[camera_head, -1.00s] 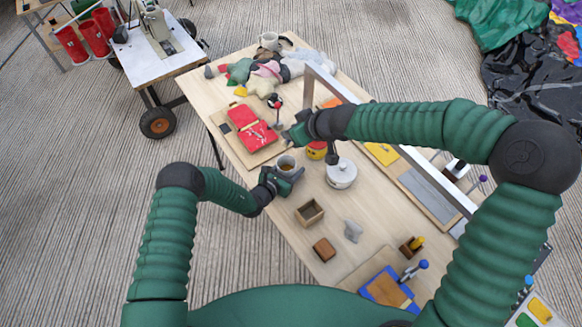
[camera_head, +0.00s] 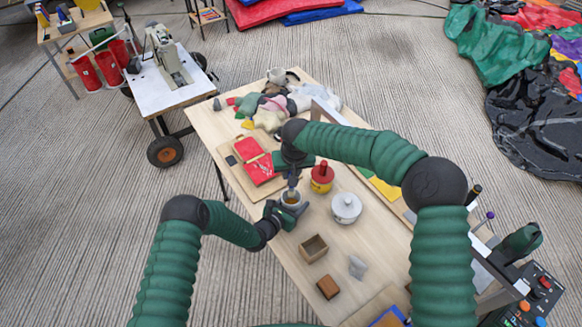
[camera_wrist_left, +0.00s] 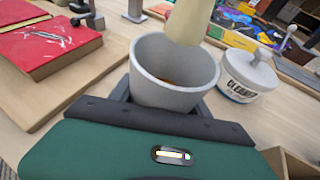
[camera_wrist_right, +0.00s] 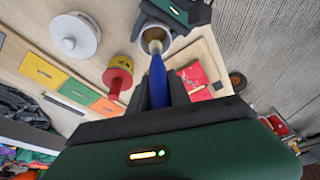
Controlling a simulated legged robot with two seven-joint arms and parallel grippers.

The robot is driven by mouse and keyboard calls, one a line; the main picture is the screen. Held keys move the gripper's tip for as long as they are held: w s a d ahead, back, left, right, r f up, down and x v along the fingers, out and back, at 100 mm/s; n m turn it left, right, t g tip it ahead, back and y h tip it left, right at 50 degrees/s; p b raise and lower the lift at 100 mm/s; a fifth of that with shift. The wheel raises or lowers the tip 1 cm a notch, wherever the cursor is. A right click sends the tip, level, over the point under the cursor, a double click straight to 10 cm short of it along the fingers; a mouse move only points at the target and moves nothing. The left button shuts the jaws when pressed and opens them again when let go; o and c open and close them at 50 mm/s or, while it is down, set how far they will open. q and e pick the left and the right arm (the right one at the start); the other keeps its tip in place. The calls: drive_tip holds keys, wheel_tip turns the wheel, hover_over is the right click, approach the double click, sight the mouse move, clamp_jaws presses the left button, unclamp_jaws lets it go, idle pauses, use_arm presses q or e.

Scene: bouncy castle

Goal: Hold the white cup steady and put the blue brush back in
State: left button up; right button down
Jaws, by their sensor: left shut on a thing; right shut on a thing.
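The white cup (camera_head: 291,197) stands on the table, looking light grey, with something brown inside it in the left wrist view (camera_wrist_left: 172,88). My left gripper (camera_head: 283,213) is shut on the cup's near side. My right gripper (camera_head: 291,180) is above the cup, shut on the blue brush, whose blue handle (camera_wrist_right: 158,82) shows between the fingers in the right wrist view. The brush's pale end (camera_wrist_left: 188,22) points down at the cup's mouth. It overlaps the far rim in the left wrist view; I cannot tell how far inside it is.
A red-lidded yellow pot (camera_head: 322,178) and a white lidded cleaner pot (camera_head: 346,209) stand close to the right of the cup. A red patch on a board (camera_head: 256,160) lies to the left. An open wooden box (camera_head: 314,249) and a brown block (camera_head: 328,287) are nearer me.

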use_arm(q)
drive_tip(key=shift+a, duration=0.1)
use_arm(e)
drive_tip(key=shift+f, duration=0.2)
drive_tip(key=shift+f, duration=0.1)
drive_tip(key=shift+s+f, duration=0.1)
drive_tip(key=shift+f, duration=0.3)
drive_tip(key=shift+f, duration=0.1)
idle(0.3)
drive_tip(key=shift+f, duration=0.65)
drive_tip(key=shift+f, duration=0.15)
drive_tip(key=shift+f, duration=0.6)
drive_tip(key=shift+f, duration=0.1)
drive_tip(key=shift+f, duration=0.65)
